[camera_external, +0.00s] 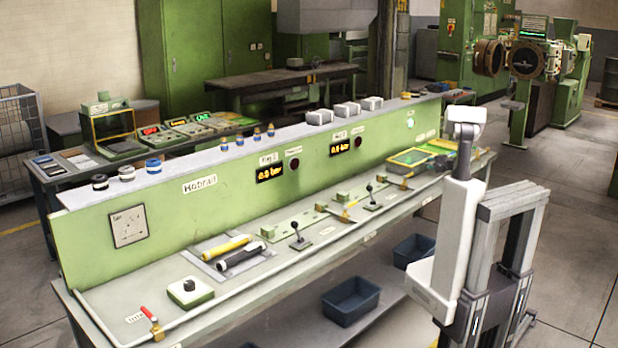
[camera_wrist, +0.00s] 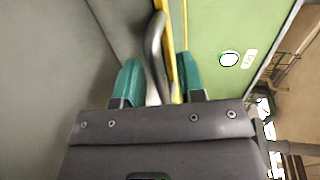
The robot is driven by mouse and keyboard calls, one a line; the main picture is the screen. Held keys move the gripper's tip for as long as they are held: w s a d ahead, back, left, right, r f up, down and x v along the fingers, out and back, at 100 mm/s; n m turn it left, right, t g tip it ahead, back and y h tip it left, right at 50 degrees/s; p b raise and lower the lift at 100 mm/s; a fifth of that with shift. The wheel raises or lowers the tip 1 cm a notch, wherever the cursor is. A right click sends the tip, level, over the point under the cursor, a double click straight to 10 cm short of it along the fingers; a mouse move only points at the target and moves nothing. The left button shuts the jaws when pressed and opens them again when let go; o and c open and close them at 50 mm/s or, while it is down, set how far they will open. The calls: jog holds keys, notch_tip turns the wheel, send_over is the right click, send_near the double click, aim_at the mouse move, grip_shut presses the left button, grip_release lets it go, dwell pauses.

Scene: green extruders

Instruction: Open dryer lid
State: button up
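The dryer lid appears to be the green, yellow-edged panel (camera_external: 408,157) at the right end of the green bench. In the wrist view, a yellow edge strip (camera_wrist: 173,45) and a curved grey metal handle (camera_wrist: 154,42) run down between the fingers. My gripper (camera_wrist: 161,76) has two teal fingers, set apart, one on each side of the handle. I see a small gap beside the handle, and no clear grip on it.
A lit round button (camera_wrist: 229,58) is on the green panel right of the fingers. Levers (camera_external: 298,237), a yellow torch-like tool (camera_external: 227,247) and a button box (camera_external: 190,291) lie along the bench. Blue bins (camera_external: 350,300) stand on the shelf below. Floor at right is clear.

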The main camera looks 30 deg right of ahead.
jog(key=shift+c, duration=0.2)
grip_shut()
dwell(0.4)
